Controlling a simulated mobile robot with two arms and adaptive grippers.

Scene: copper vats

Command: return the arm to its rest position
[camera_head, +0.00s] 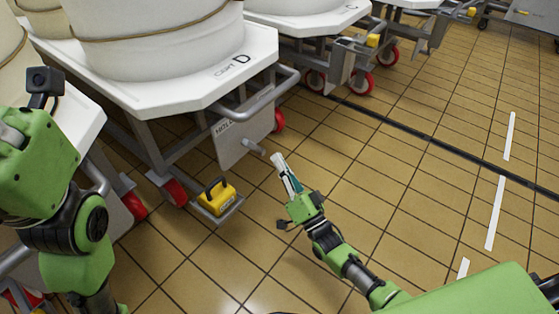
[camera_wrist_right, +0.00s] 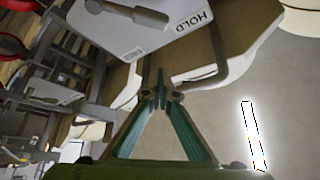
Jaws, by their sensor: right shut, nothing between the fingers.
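My right arm reaches in from the bottom right in the head view. Its gripper (camera_head: 277,160) is shut and empty, above the tiled floor and beside the grey plate (camera_head: 240,135) on the front cart. In the right wrist view the two green fingers of my right gripper (camera_wrist_right: 161,88) meet at the tips. The plate, with the word HOLD on it, shows beyond them (camera_wrist_right: 150,32). My left arm (camera_head: 70,200) stands at the left edge of the head view; its gripper is out of view.
The white cart marked D (camera_head: 170,85) carries a large pale vat (camera_head: 150,35). More carts (camera_head: 310,22) stand behind. Tiled floor (camera_head: 400,190) is open to the right.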

